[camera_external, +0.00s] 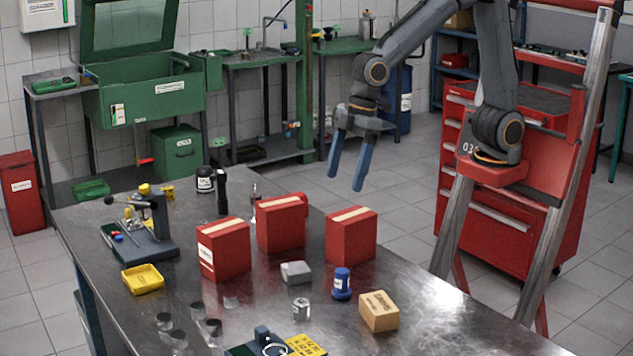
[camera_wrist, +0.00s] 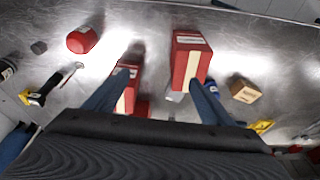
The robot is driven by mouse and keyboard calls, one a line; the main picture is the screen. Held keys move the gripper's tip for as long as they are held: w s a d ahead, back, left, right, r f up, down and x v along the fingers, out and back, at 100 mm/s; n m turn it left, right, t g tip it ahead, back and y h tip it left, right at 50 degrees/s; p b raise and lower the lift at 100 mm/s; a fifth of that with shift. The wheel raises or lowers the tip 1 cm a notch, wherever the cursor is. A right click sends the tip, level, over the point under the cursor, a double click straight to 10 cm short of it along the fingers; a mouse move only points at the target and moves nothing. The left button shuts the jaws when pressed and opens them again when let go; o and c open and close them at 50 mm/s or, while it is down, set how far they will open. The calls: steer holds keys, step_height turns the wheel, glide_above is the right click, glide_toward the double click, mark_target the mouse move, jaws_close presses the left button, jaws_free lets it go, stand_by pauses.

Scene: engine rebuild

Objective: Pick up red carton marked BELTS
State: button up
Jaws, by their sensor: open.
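Three similar red cartons with tan tape strips stand on the metal table in the external view: a left one (camera_external: 224,250), a middle one (camera_external: 281,228) and a right one (camera_external: 350,240). The left one has a white label, but I cannot read which carton says BELTS. My gripper (camera_external: 345,181) is open and empty, in the air above and behind the right carton. In the wrist view, one red carton (camera_wrist: 188,60) shows between the blue fingers (camera_wrist: 166,66). Another red carton (camera_wrist: 127,88) is beside the left finger and partly hidden. I see no contact.
A blue bottle (camera_external: 341,284), a grey block (camera_external: 295,272), a tan box (camera_external: 379,311) and a metal cylinder (camera_external: 301,308) stand in front of the cartons. A yellow tray (camera_external: 142,279) lies left. A red round object (camera_wrist: 81,39) shows in the wrist view.

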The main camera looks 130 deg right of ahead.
steer(key=t, duration=0.1)
glide_above(288, 200)
steer(key=s, duration=0.1)
steer(key=shift+s+a+f, duration=0.15)
steer(key=shift+a+f, duration=0.2)
steer(key=shift+f, duration=0.15)
steer(key=f, duration=0.4)
steer(key=shift+w+d+f, duration=0.1)
steer(key=shift+w+d, duration=0.1)
steer(key=shift+x, duration=1.35)
steer(key=shift+h, duration=0.3)
steer(key=shift+p+x, duration=1.2)
steer(key=shift+x, duration=1.7)
steer(key=shift+w+d, duration=0.1)
steer(key=shift+w, duration=0.05)
steer(key=shift+c, duration=0.3)
